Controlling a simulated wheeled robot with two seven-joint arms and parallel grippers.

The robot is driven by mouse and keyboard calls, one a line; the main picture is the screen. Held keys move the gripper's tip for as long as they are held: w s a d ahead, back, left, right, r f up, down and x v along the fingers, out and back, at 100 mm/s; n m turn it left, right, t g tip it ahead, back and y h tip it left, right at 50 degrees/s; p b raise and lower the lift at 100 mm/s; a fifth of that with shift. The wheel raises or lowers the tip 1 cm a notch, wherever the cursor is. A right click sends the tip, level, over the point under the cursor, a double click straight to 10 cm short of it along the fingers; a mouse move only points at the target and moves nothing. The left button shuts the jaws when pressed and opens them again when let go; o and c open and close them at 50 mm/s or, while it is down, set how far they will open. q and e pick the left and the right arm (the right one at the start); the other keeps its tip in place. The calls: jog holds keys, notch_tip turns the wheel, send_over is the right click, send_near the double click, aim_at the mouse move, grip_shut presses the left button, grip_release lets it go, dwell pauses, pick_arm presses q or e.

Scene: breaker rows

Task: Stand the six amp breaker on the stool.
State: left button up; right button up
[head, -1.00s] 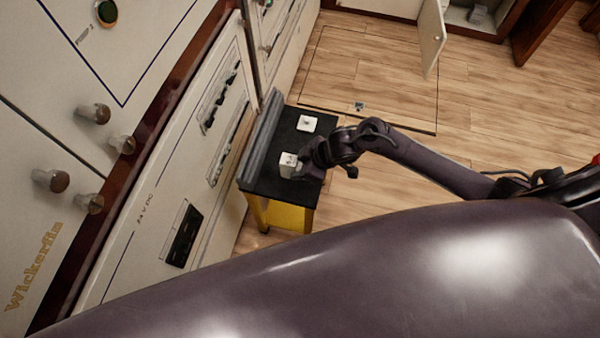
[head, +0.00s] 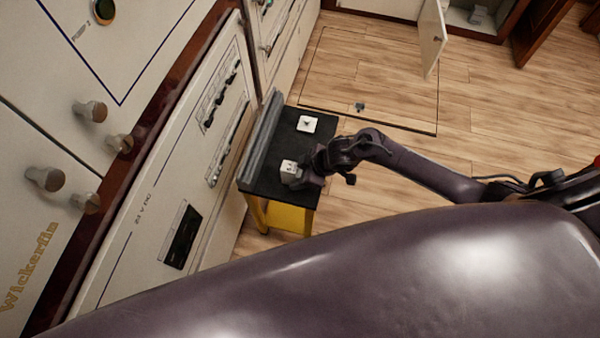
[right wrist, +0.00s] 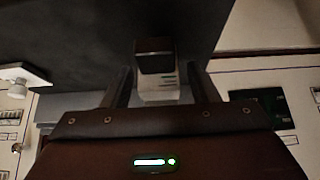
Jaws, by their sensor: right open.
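The stool (head: 262,181) has a black top and yellow legs and stands against the panel wall. Two small white breakers are on its top. One breaker (head: 289,169) is at my right gripper (head: 304,176), which comes in from the right at the stool's near part. In the right wrist view this breaker (right wrist: 158,88), pale with a dark upper part, sits between the open fingers of my right gripper (right wrist: 158,92). The other breaker (head: 307,124) lies farther back on the top, apart from the gripper. Their ratings are too small to read. My left gripper is not in view.
A grey raised strip (head: 262,134) runs along the stool's wall side. The panel (head: 180,165) with knobs and breaker rows fills the left. The wooden floor (head: 380,90) right of the stool is mostly clear, with a small dark item (head: 359,107) on it.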

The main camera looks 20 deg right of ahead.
jog(key=shift+r, duration=0.25)
jog(key=p+v, duration=0.2)
jog(key=v, duration=0.9)
jog(key=shift+s+d+r, duration=0.15)
jog(key=shift+d+r, duration=0.1)
jog(key=shift+r, duration=0.05)
jog(key=shift+a, duration=0.1)
